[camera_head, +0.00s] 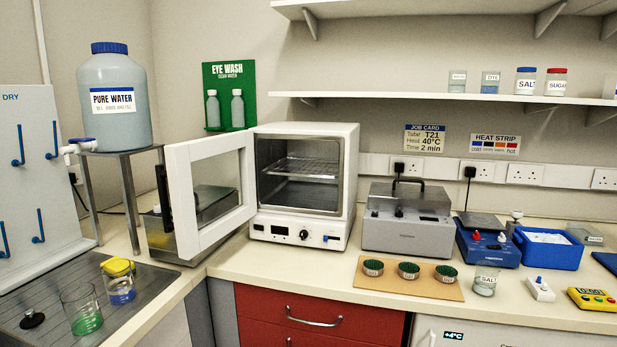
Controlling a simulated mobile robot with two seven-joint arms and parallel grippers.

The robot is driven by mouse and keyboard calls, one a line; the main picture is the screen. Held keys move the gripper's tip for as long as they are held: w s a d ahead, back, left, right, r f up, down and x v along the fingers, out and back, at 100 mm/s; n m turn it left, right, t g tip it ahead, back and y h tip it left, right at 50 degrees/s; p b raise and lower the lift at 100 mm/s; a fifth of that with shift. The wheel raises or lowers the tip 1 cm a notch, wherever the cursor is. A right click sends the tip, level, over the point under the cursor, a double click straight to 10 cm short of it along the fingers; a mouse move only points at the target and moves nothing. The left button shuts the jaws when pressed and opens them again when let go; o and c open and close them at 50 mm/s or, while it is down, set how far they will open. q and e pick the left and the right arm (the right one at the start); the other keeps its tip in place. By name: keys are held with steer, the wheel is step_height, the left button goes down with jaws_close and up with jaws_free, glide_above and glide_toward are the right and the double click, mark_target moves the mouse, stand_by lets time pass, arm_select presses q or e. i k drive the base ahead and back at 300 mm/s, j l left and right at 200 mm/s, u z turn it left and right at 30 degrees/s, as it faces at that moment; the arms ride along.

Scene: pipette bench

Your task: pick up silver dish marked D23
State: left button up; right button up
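Several candidates for a marked dish are in view, but I cannot read D23 on any of them. Three small round dishes with dark green tops and pale labelled sides stand in a row on a tan board (366,287) on the right bench: a left dish (373,268), a middle dish (408,271) and a right dish (445,273). Their label text is too small to read. Neither of my grippers is in view.
An oven (305,222) stands with its white door (181,205) swung open to the left. Beakers (82,310) stand at lower left.

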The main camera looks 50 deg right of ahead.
mark_target(447, 275)
steer(key=z, duration=1.55)
